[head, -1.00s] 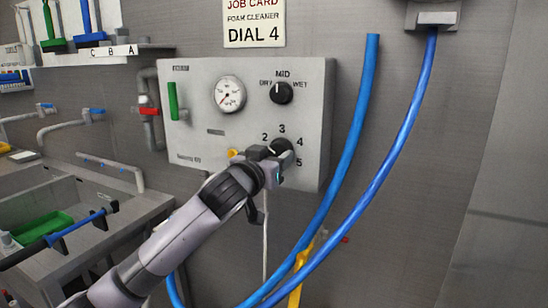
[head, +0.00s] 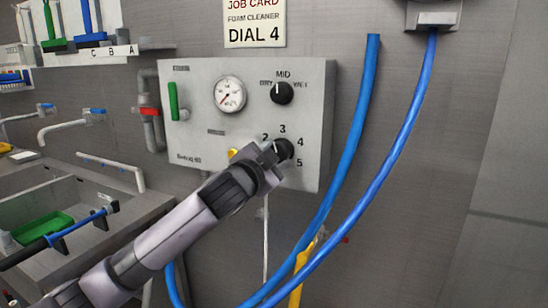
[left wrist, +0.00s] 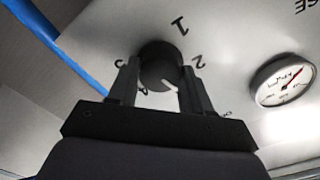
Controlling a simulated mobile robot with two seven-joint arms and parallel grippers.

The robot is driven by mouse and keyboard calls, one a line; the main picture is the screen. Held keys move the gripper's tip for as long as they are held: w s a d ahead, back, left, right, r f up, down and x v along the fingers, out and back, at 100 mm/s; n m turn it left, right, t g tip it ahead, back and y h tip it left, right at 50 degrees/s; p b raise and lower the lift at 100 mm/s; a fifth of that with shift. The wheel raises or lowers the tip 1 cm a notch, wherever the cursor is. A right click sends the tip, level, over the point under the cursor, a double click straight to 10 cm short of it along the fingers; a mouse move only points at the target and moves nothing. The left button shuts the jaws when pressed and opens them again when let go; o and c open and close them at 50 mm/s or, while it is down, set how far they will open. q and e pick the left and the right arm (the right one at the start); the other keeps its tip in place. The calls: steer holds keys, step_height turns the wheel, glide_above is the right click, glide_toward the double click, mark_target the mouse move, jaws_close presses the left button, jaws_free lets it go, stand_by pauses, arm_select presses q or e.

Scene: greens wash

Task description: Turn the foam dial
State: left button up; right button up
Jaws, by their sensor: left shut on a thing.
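The foam dial (head: 285,148) is a round black knob at the lower right of the grey panel, with numbers 2 to 5 showing around it in the head view. My left gripper (head: 276,158) is shut on it from the lower left and hides part of it. In the left wrist view the knob (left wrist: 157,66) sits between the two dark fingers of my left gripper (left wrist: 156,82). A white pointer mark on the knob points down and slightly right there; I cannot tell its exact number. My right gripper is not in view.
The grey panel (head: 200,135) also carries a gauge (head: 229,94), a green handle (head: 173,101) and an upper black knob (head: 282,92). A job card (head: 254,24) above reads "DIAL 4". Blue hoses (head: 360,120) hang at the right. A sink (head: 60,205) stands at the left.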

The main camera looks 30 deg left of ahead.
arm_select(q)
steer(key=m, duration=1.5)
steer(key=shift+r, duration=0.15)
stand_by(0.5)
steer(key=o, duration=1)
steer(key=shift+o, duration=0.2)
steer(key=s+b, duration=0.1)
steer(key=s, duration=0.6)
steer(key=shift+d+b, duration=0.2)
steer(key=shift+b, duration=0.1)
